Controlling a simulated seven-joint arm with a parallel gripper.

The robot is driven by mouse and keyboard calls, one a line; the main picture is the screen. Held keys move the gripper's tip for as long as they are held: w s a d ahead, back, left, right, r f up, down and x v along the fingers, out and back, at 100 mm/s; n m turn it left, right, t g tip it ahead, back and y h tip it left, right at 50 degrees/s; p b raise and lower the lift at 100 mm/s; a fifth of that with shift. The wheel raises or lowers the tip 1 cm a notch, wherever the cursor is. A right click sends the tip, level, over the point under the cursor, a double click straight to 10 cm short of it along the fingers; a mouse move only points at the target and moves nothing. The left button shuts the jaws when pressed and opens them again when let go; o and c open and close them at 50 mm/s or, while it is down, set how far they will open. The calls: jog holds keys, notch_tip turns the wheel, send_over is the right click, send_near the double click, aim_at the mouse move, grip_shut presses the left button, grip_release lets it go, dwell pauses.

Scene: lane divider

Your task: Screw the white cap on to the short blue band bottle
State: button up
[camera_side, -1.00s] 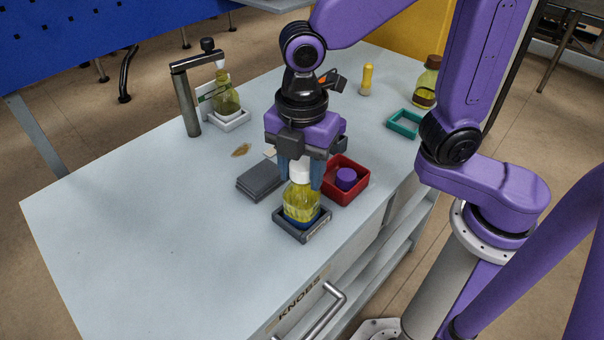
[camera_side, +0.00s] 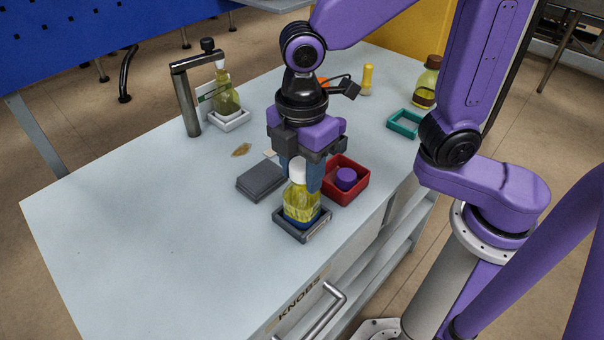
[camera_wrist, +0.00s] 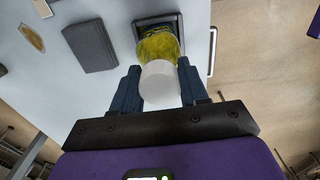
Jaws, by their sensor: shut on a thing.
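The short bottle with the blue band (camera_side: 302,207) holds yellow liquid and stands upright in a grey square holder (camera_side: 301,233) near the table's front edge. The white cap (camera_side: 298,172) sits at the top of its neck. My gripper (camera_side: 304,178) points down over the bottle, its blue-grey fingers shut on the white cap. In the wrist view the cap (camera_wrist: 160,85) is between the two fingertips, with the bottle (camera_wrist: 158,46) beyond it. The cap hides the neck, so I cannot tell how far down it is threaded.
A red tray (camera_side: 352,194) with a purple cap (camera_side: 346,178) is close right of the bottle. A dark grey block (camera_side: 261,181) lies to the left. A post stand (camera_side: 187,98) with another bottle (camera_side: 227,98) is behind. The left of the table is clear.

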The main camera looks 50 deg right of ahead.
jog(key=o, duration=0.7)
jog(key=shift+c, duration=0.2)
jog(key=shift+n, duration=0.8)
jog(key=shift+n, duration=0.8)
jog(key=shift+n, duration=0.9)
